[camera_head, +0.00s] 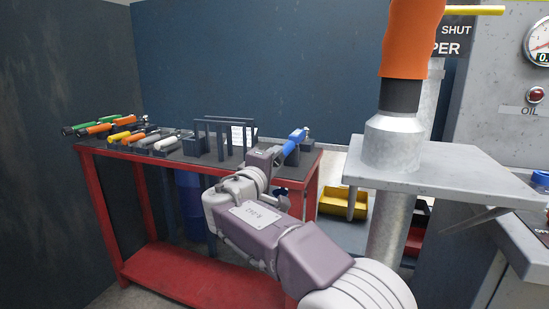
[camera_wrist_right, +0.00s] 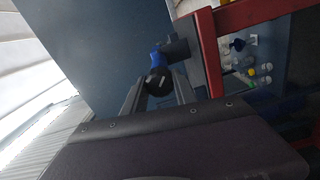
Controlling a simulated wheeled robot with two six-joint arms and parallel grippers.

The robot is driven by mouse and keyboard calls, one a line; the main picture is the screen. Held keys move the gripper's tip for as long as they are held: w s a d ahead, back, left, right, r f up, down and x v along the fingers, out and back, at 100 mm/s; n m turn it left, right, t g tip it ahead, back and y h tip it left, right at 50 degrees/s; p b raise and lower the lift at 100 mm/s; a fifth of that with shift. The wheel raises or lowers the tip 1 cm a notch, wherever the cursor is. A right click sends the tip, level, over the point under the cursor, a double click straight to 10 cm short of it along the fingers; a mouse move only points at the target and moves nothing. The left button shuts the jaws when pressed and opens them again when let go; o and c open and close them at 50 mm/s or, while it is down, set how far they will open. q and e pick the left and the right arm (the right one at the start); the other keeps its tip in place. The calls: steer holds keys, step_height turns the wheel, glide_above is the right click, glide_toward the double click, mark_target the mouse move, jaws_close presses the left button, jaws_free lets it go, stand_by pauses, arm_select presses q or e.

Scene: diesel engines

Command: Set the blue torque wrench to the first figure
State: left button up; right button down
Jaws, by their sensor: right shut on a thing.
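The blue torque wrench (camera_head: 294,141) is at the right end of the red bench's top, seen small and partly hidden behind my right gripper (camera_head: 276,156). The gripper is shut on its near end. In the right wrist view, the wrench's dark round end (camera_wrist_right: 158,83) sits between the two fingers of the gripper (camera_wrist_right: 157,90), with its blue part (camera_wrist_right: 158,60) beyond. A dark block (camera_wrist_right: 180,48) is beside the blue part; I cannot tell if they touch. The wrench's setting is too small to read. My left gripper is not in view.
The red bench (camera_head: 95,195) carries several tools with green, orange and yellow handles (camera_head: 105,127) at its left, and a dark rack (camera_head: 222,135) with a white sheet (camera_head: 238,137). A grey stand plate (camera_head: 440,168) with an orange-topped post (camera_head: 412,40) rises at right. A yellow bin (camera_head: 330,200) sits behind.

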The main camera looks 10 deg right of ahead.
steer(key=n+p, duration=0.1)
steer(key=n, duration=0.2)
steer(key=shift+n, duration=0.3)
steer(key=shift+f+n+p, duration=0.1)
steer(key=shift+n+p, duration=1.05)
steer(key=shift+n, duration=0.85)
steer(key=c, duration=1)
jaws_free()
steer(key=p+v, duration=0.2)
steer(key=v, duration=0.7)
